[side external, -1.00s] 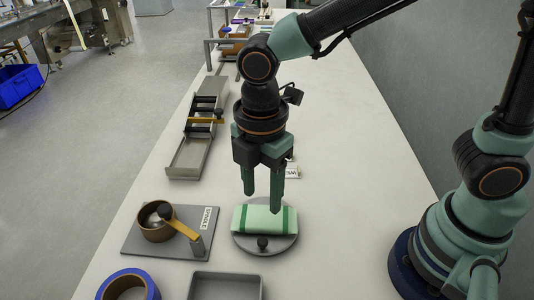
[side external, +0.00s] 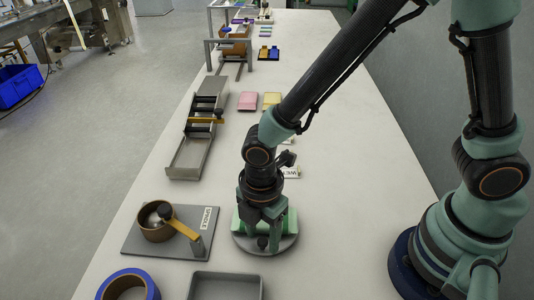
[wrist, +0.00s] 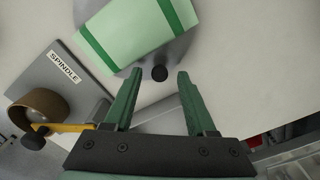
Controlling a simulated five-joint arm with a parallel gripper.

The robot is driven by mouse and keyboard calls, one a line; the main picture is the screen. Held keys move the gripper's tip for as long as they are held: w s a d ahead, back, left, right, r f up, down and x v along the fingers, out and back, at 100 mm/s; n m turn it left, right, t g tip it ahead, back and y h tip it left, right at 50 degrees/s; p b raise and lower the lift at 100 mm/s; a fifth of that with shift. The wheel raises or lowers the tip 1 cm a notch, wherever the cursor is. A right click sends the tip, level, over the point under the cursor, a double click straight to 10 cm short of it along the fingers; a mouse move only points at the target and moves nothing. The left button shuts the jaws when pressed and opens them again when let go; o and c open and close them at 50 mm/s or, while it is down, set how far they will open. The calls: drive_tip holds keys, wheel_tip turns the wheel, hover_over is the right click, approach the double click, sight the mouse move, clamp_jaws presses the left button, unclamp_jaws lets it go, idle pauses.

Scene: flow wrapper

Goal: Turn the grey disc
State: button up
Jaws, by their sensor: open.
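The grey disc (side external: 283,244) lies flat on the table in front of my arm. A light green block with darker green bands (side external: 291,219) rests on it; it also shows in the wrist view (wrist: 135,28). A black knob (side external: 262,243) stands near the disc's front rim, and the wrist view shows this knob (wrist: 160,73) just beyond and between my fingertips. My gripper (wrist: 157,75) is open and points down over the disc, close to the knob. In the side view my gripper (side external: 270,248) partly hides the block and disc.
A spindle plate (side external: 135,240) with a brown roll (side external: 152,232) and a yellow arm (side external: 184,229) lies left of the disc. A grey tray (side external: 226,287) and a blue-rimmed roll (side external: 150,284) are in front. A metal chute (side external: 188,158) stands behind. The table right of the disc is clear.

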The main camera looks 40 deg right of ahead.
clamp_jaws()
idle(1.5)
